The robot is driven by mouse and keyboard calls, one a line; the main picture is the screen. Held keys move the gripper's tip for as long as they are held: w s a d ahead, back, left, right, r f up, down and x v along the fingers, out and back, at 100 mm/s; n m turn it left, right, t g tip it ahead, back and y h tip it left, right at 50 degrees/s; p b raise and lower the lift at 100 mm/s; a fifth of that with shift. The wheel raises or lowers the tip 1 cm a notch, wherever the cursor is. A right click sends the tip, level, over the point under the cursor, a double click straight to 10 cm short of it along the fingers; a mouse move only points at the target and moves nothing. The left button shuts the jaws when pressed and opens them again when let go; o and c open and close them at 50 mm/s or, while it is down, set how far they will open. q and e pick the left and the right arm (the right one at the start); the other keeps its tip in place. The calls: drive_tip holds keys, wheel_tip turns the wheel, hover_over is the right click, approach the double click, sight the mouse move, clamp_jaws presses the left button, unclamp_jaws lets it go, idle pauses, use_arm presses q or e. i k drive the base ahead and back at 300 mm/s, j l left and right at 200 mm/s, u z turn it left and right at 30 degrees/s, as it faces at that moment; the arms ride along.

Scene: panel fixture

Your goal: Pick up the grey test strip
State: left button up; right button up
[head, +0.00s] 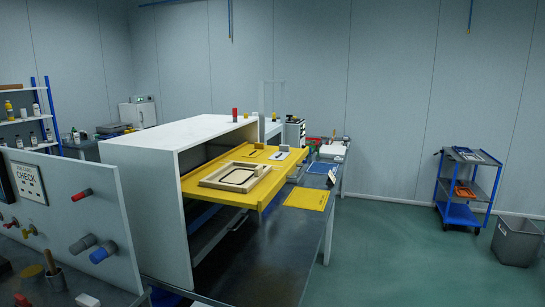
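I cannot make out the grey test strip for certain. A small pale card with a dark mark (279,155) lies on the yellow pull-out tray (222,196), near its back right, but it is too small to tell what it is. The tray sticks out of a white open-fronted cabinet (160,208). A pale wooden frame with a black outline inside (207,181) also lies on the tray. Neither of my grippers is in view.
A grey panel with knobs and pegs (75,205) stands at the front left. A yellow mat (307,198) lies on the dark bench (268,258). A blue cart (459,214) and a grey bin (516,243) stand at the right. The green floor between is clear.

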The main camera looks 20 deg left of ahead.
sight(284, 151)
drive_tip(key=i+z, duration=0.1)
drive_tip(key=z, duration=0.25)
drive_tip(key=i+l+z, duration=0.1)
drive_tip(key=z, duration=0.25)
drive_tip(key=i, duration=3.9)
drive_tip(key=i+u, duration=0.15)
drive_tip(key=u, duration=0.25)
drive_tip(key=i+u, duration=0.15)
drive_tip(key=u, duration=0.2)
drive_tip(key=i+l+u, duration=0.15)
drive_tip(key=u, duration=0.25)
drive_tip(key=i+l+u, duration=0.1)
drive_tip(key=u, duration=0.3)
